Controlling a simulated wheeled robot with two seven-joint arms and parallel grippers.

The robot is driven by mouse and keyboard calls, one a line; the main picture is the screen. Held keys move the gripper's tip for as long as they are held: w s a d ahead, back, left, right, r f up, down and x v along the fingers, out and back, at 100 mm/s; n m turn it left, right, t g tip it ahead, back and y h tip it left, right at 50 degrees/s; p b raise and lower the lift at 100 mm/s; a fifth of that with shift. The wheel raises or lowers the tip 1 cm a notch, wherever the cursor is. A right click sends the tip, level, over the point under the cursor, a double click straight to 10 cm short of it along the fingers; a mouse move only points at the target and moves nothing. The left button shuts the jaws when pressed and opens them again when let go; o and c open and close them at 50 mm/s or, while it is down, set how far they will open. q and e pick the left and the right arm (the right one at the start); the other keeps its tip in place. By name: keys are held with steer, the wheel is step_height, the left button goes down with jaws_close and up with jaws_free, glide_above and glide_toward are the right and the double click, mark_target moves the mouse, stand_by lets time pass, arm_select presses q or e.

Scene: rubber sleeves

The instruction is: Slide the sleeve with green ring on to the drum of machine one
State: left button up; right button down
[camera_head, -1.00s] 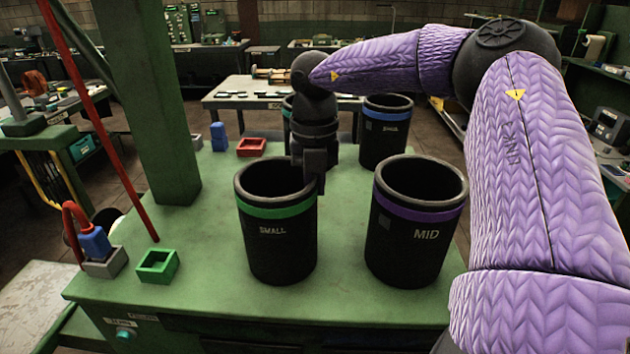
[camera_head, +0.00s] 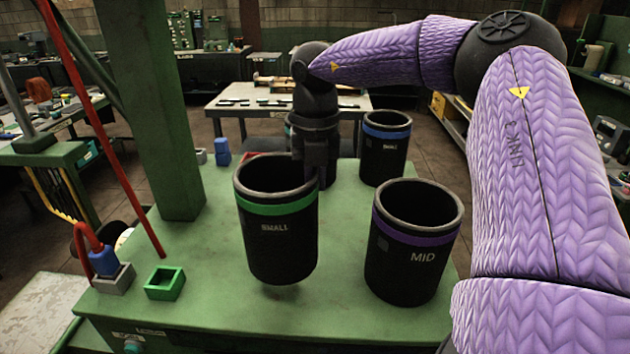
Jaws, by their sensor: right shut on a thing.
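The black sleeve with the green ring (camera_head: 280,245), marked SMALL, is upright and a little above the green table, with a shadow under it. My right gripper (camera_head: 314,178) comes down at its far right rim and is shut on its wall. The fingertips are partly hidden by the sleeve. My left gripper is not in view. I cannot make out the drum of machine one in this view.
A sleeve with a purple ring (camera_head: 408,268), marked MID, stands close to the right. A blue-ringed sleeve (camera_head: 383,160) stands behind. A green post (camera_head: 165,120), a red rod (camera_head: 110,140) and a small green box (camera_head: 165,284) are left. The front table strip is clear.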

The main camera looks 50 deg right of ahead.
steer(key=shift+r, duration=0.75)
steer(key=shift+p, duration=0.3)
step_height(320, 180, up, 8)
steer(key=p, duration=0.6)
steer(key=shift+r, duration=0.15)
